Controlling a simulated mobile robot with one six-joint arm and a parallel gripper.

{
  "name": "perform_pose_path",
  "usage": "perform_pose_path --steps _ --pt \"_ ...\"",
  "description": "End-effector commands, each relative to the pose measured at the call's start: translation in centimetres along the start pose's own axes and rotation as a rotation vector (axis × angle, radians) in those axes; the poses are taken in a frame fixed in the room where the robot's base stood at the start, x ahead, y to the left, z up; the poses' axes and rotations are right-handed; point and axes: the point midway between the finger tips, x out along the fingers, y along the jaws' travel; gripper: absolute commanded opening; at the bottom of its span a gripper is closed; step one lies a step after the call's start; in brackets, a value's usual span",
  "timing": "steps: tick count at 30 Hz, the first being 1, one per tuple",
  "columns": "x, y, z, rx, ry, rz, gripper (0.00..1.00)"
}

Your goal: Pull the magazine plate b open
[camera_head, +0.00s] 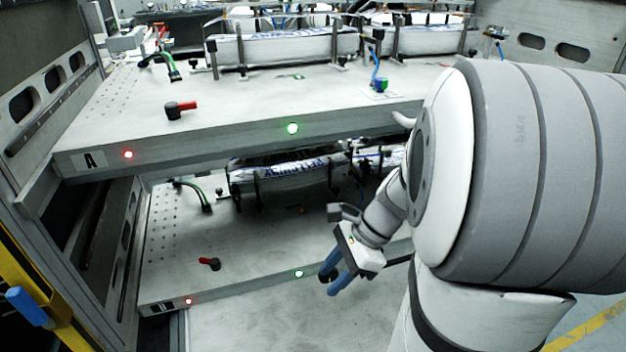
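The upper magazine plate (235,112) carries the label A (89,160) on its front edge. The lower plate (170,235) lies beneath it; its own label (161,308) is too small to read. Both plates show a red light and a green light on their front edges. My gripper (333,282) has two blue fingers and hangs near the front edge of the lower plate, right of its green light (298,274). The fingers look spread with nothing between them. I cannot tell whether they touch the plate. My arm hides the right part of both plates.
Grey side walls with oval holes stand left (48,90) and right (555,45). Wrapped label stacks (285,46) stand between posts on the upper plate, with more on the lower one (290,172). Red-black handles (180,108) sit on both plates. Pale floor (250,325) in front is clear.

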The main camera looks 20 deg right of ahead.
Motion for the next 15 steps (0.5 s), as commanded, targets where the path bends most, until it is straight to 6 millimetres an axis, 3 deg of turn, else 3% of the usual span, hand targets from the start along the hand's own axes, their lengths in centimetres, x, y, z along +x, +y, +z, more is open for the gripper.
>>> perform_pose_path --steps 1,3,5,9,15 --pt "1.0 -0.8 -2.3 0.197 -0.078 -0.027 0.36" --pt "1.4 -2.0 -4.5 0.47 -0.198 -0.062 0.36" --pt "1.5 -3.0 -6.7 0.699 -0.309 -0.09 0.36" --pt "1.1 -5.0 -13.0 1.207 -0.605 -0.135 0.36" --pt "-0.4 -5.5 -23.0 1.769 -1.075 -0.145 0.36"
